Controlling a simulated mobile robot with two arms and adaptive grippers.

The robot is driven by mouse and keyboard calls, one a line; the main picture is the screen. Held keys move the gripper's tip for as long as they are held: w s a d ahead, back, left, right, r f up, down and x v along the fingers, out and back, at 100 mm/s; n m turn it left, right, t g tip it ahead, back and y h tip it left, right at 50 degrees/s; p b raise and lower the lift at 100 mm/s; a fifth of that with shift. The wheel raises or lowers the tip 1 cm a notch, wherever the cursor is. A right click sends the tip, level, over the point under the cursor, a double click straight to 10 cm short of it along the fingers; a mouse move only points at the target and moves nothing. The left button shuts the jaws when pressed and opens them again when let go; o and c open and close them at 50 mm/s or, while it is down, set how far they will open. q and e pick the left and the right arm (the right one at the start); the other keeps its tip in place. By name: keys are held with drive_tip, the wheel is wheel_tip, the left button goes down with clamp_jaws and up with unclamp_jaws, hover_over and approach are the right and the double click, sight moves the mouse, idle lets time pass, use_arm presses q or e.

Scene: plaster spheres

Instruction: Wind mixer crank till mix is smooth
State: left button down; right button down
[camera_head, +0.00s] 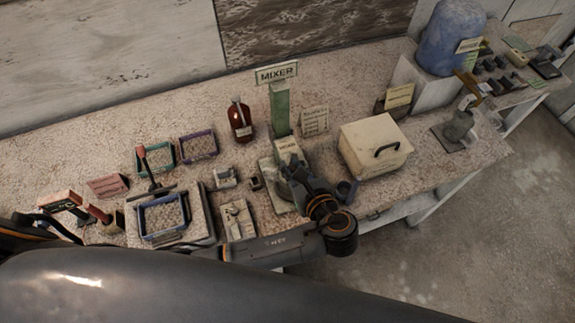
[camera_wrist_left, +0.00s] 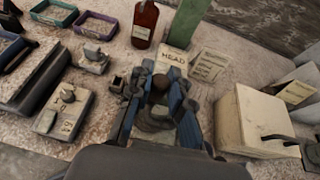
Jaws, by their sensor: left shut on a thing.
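The mixer has a green column (camera_head: 281,108) under a MIXER sign (camera_head: 276,72), with a pale head labelled HEAD (camera_wrist_left: 174,61) and a pale base on the table. My left gripper (camera_head: 289,166) is down at the front of the mixer. In the left wrist view its blue-sided fingers (camera_wrist_left: 160,108) are closed around a small dark rounded knob (camera_wrist_left: 157,91), which looks like the crank's handle. The rest of the crank and the mix are mostly hidden by the gripper. My right gripper is not in view.
A brown bottle (camera_head: 240,121) stands left of the mixer, and a cream box with a black handle (camera_head: 374,148) stands to its right. Trays, including a purple-rimmed one (camera_head: 198,146), and a small grey block (camera_head: 224,178) lie to the left. A blue drum (camera_head: 451,38) stands at the back right.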

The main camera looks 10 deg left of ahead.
use_arm(q)
drive_tip(key=shift+w+d+r+n+g+y, duration=0.2)
drive_tip(key=shift+d+n+g+y, duration=0.25)
drive_tip(key=shift+n+g+y, duration=0.4)
drive_tip(key=shift+n, duration=0.25)
drive_tip(key=c, duration=1.5)
unclamp_jaws()
drive_tip(key=shift+w+f, duration=0.1)
drive_tip(key=shift+f, duration=0.05)
wheel_tip(320, 180, up, 10)
drive_tip(key=shift+r, duration=0.1)
